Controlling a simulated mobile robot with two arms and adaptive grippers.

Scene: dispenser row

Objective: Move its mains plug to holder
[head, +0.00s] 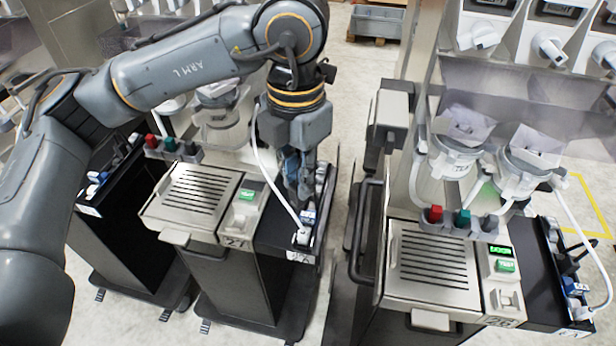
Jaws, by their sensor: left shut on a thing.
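My left gripper (305,203) reaches down over the black side shelf (272,236) of station 27. It is shut on a small blue-and-white piece (309,216), which looks like the mains plug. The fingers partly hide it. A white cable (274,183) runs down from the dispenser to a white end (301,237) just in front of that piece. I cannot tell whether the plug is seated or lifted, nor which part of the shelf is the holder. My right gripper is not in view.
Station 27 has a slotted tray (199,193) and a green-lit panel (246,195). A similar station (433,263) stands at right, with its own blue block (574,287) and cable on a side shelf. A dark handle rail (363,225) and a narrow floor gap separate them.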

